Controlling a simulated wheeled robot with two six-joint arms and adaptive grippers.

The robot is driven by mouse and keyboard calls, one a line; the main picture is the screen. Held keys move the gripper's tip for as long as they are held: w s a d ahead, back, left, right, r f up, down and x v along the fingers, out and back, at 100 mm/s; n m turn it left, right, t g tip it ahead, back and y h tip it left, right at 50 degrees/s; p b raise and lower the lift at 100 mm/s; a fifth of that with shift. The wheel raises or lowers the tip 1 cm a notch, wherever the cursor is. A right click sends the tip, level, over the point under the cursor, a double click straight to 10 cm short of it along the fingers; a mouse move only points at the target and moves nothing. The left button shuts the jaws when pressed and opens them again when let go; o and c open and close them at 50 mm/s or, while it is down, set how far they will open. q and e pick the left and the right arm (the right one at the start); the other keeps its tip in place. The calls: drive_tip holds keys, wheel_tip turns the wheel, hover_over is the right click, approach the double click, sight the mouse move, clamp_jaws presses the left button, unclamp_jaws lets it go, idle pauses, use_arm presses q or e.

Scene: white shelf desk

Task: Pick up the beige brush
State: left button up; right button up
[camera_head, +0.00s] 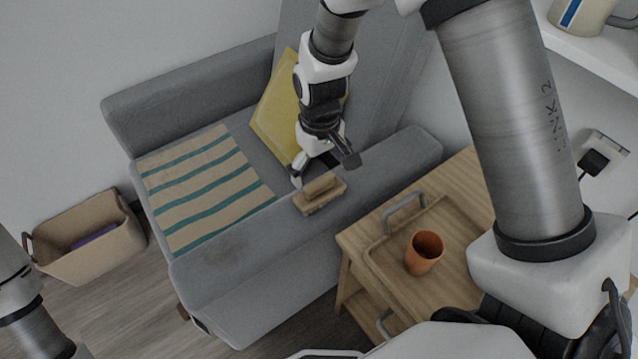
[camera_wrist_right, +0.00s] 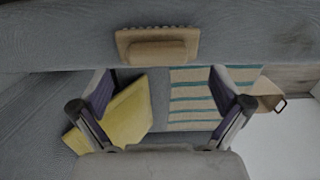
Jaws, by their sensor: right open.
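The beige brush (camera_head: 320,194) lies on the armrest of the grey sofa in the head view. In the right wrist view the brush (camera_wrist_right: 158,46) is at the top middle, its raised grip facing the camera. My right gripper (camera_head: 325,172) is open and empty, close to the brush on its far side in the head view. In the right wrist view its two fingers (camera_wrist_right: 160,95) are spread wide, with the brush beyond them and not between them. My left gripper is not in view; only part of my left arm shows at the lower left.
The grey sofa (camera_head: 225,258) holds a yellow cushion (camera_head: 272,112) and a striped cloth (camera_head: 200,185). A wooden side table (camera_head: 462,180) with a tray and an orange cup (camera_head: 424,252) stands at the right. A beige basket (camera_head: 95,255) sits on the floor at the left.

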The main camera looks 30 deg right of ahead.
sight(320, 182)
drive_tip(key=f, duration=0.2)
drive_tip(key=f+b, duration=0.1)
drive_tip(key=f, duration=0.3)
drive_tip(key=shift+w+d+f, duration=0.1)
drive_tip(key=shift+w+d, duration=0.05)
drive_tip(key=shift+w, duration=0.25)
drive_tip(key=c, duration=1.1)
drive_tip(key=shift+o, duration=0.2)
drive_tip(key=shift+s, duration=0.1)
